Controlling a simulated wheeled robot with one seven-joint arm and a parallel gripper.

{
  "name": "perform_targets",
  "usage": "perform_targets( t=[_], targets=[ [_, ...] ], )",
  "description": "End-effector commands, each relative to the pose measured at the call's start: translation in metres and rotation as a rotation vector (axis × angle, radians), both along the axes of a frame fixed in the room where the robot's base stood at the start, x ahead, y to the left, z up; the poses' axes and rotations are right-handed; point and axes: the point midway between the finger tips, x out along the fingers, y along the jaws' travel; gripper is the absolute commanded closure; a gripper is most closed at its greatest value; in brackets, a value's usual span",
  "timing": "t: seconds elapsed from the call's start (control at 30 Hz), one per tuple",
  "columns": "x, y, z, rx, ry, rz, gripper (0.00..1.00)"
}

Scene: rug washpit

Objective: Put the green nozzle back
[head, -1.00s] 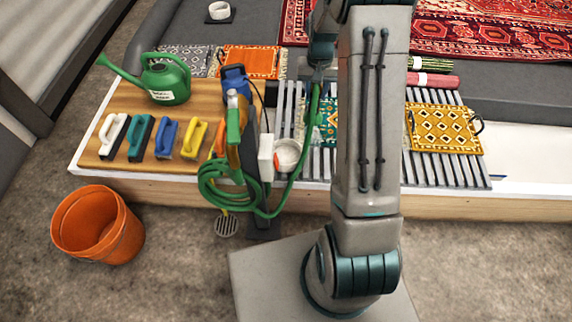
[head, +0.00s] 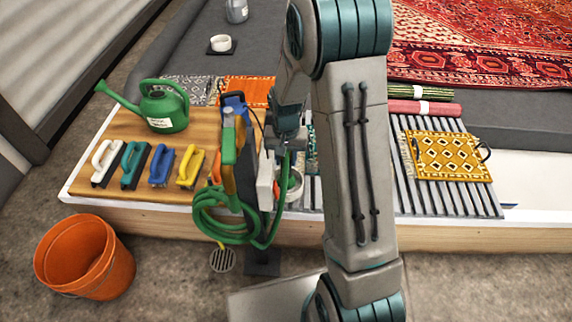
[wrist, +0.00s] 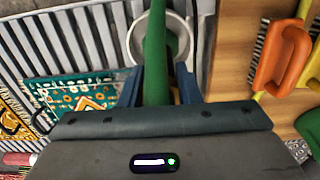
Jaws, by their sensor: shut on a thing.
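My gripper (head: 286,132) is shut on a green hose-like piece, which I take to be the green nozzle (wrist: 155,55). It stands between the blue fingers (wrist: 158,88) in the wrist view. In the head view the green hose (head: 283,170) runs down from the gripper to a green coil (head: 212,220) on a dark post. The gripper is just right of the post, beside a white box (head: 265,181). The nozzle's tip is hard to make out in the head view. A white round holder (head: 292,187) is below the gripper; it shows behind the green piece in the wrist view (wrist: 183,28).
Green and yellow handled tools (head: 229,145) crowd the post's left side. Several brushes (head: 132,165) and a green watering can (head: 164,107) are on the wooden board. A yellow patterned rug (head: 450,158) lies on the slats. An orange bucket (head: 84,258) stands on the floor.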

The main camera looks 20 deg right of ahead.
Motion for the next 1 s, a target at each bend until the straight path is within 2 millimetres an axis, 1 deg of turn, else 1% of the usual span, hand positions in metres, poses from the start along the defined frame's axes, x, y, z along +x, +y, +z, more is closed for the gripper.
perform_targets(
  t=[0.03,0.1,0.37,0.5,0.53,0.57,0.6,0.87,0.97,1.0],
  targets=[
    [0.0,0.0,-0.014,0.0,0.002,0.0,0.93],
    [0.0,0.0,-0.022,0.0,0.001,0.0,0.93],
    [0.0,0.0,-0.022,0.0,0.0,0.0,0.93],
    [0.0,0.0,-0.026,0.0,0.0,0.0,0.93],
    [0.0,0.0,-0.025,0.0,0.001,0.0,0.62],
    [0.0,0.0,-0.025,0.0,0.001,0.0,0.53],
    [0.0,0.0,-0.025,0.0,0.001,0.0,0.48],
    [0.0,0.0,-0.024,0.0,0.001,0.0,0.48],
    [0.0,0.0,-0.018,0.0,0.0,0.0,0.48],
    [0.0,0.0,-0.013,0.0,-0.001,0.0,0.48]
  ],
)
